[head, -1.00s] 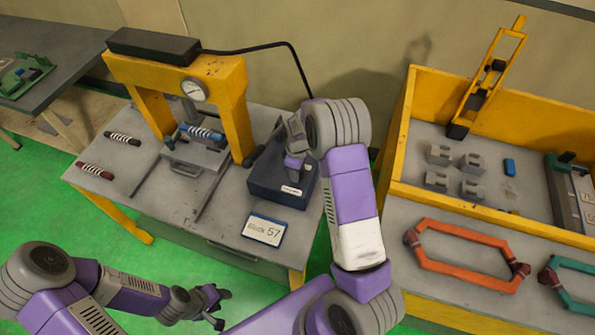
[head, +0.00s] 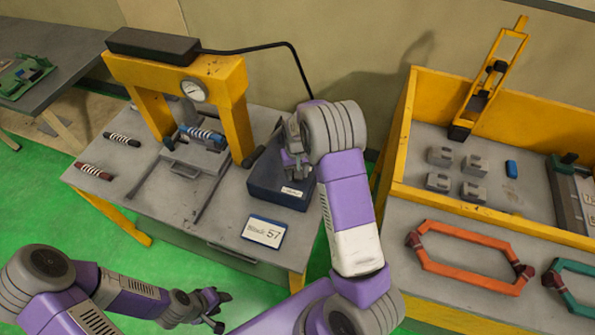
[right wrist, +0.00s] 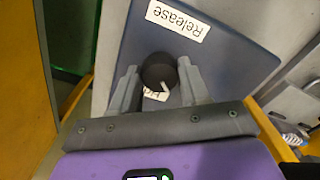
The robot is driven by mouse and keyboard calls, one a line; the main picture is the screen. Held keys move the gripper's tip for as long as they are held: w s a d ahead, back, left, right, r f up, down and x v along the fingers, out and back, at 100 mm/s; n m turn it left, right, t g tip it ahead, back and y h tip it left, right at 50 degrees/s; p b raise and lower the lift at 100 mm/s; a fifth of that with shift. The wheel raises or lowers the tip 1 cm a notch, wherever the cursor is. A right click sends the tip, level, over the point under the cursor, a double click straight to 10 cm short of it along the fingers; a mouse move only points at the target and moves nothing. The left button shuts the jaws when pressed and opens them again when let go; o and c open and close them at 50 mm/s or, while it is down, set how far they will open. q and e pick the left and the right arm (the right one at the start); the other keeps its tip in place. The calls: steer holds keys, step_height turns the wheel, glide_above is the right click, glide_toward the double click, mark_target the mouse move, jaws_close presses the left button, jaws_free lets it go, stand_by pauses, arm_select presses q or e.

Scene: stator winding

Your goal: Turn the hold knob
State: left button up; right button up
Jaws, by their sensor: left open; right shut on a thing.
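The dark round knob (right wrist: 158,70) stands on a dark blue box, with a pale pointer line on it. My right gripper (right wrist: 160,84) is shut on the knob, one finger on each side. A "Release" label (right wrist: 178,21) lies beyond the knob; another label (right wrist: 156,95), partly hidden, shows between the fingers. In the head view the box (head: 266,188) sits at the table's right side, with my right gripper (head: 294,165) over it; the knob is hidden there. My left gripper (head: 217,310) is open and empty, low in front of the table.
A yellow press frame (head: 234,105) with a gauge stands left of the box, over a fixture holding a blue-ended coil (head: 203,134). A "Block 57" card (head: 264,232) lies in front of the box. A yellow-walled bench (head: 400,140) stands close on the right.

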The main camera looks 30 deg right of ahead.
steer(key=m, duration=0.4)
steer(key=shift+w+r+m, duration=0.2)
steer(key=shift+m, duration=0.1)
steer(key=m+p, duration=0.1)
steer(key=m, duration=0.3)
steer(key=shift+m, duration=0.4)
steer(key=o, duration=0.8)
steer(key=shift+o, duration=1.3)
steer(key=shift+f, duration=0.1)
step_height(320, 180, up, 8)
steer(key=shift+f+p, duration=0.2)
steer(key=shift+p, duration=0.2)
steer(key=shift+s, duration=0.1)
